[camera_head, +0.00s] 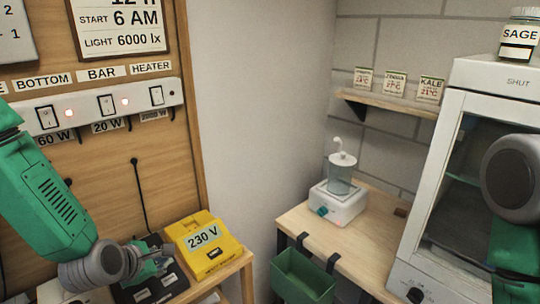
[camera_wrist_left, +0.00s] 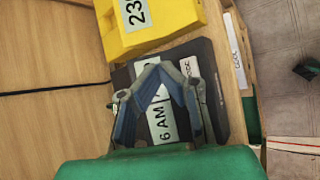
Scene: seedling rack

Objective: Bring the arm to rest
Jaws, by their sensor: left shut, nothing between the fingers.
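My left arm (camera_head: 45,190) comes in from the left in the head view, green with grey joints. Its gripper (camera_head: 165,255) is over a dark box on the wooden bench, near a yellow box marked 230 V (camera_head: 203,245). In the left wrist view the two fingers of my left gripper (camera_wrist_left: 160,68) meet at their tips with nothing between them. Behind them is the dark box (camera_wrist_left: 208,75) with a white label reading 6 AM (camera_wrist_left: 162,118). Whether the fingers touch the box, I cannot tell. Part of my right arm (camera_head: 512,180) shows at the right edge; its gripper is out of view.
A white switch strip (camera_head: 85,108) with rocker switches and red lights is on the wooden board. To the right are a table (camera_head: 290,220) with a white device (camera_head: 338,200), a hanging green bin (camera_head: 302,276) and a white cabinet (camera_head: 425,195). A shelf (camera_head: 395,104) holds seed packets.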

